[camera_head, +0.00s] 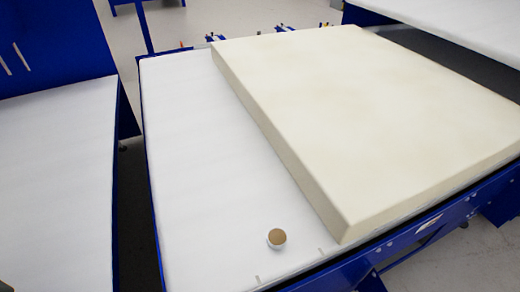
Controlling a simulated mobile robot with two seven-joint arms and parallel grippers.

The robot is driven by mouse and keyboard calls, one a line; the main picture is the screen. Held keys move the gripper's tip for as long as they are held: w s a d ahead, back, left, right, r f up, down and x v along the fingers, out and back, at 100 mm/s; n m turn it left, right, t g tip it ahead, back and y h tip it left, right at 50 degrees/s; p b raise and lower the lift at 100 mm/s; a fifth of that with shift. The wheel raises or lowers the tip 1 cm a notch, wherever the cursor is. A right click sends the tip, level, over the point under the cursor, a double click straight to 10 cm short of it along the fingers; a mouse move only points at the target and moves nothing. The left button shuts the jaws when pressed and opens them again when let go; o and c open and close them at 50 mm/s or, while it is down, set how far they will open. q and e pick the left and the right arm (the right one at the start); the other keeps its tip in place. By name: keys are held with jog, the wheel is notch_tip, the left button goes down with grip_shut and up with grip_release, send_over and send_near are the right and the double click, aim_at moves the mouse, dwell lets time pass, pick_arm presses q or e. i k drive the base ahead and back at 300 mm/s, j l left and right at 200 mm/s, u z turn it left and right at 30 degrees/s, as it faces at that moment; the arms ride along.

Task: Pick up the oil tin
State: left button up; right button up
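A small round tin (277,238), with a brown top and a pale side, stands on the white table top (195,170). It is near the table's front edge, to the left of the foam block's near corner and apart from it. I take it to be the oil tin; no label can be read. Neither of my grippers shows in the head view.
A large cream foam block (370,110) covers the right part of the table. The white surface around the tin and to its left is clear. A blue frame (420,230) runs along the front edge. Another white-topped blue table (55,180) stands at the left, across a gap.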

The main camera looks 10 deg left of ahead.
aim_at(277, 238)
jog(key=i+l+u, duration=0.25)
jog(key=u, duration=0.15)
jog(key=i+l+u, duration=0.45)
jog(key=l+u, duration=0.3)
jog(key=i+l+u, duration=0.15)
jog(key=l+u, duration=0.25)
jog(key=j, duration=0.1)
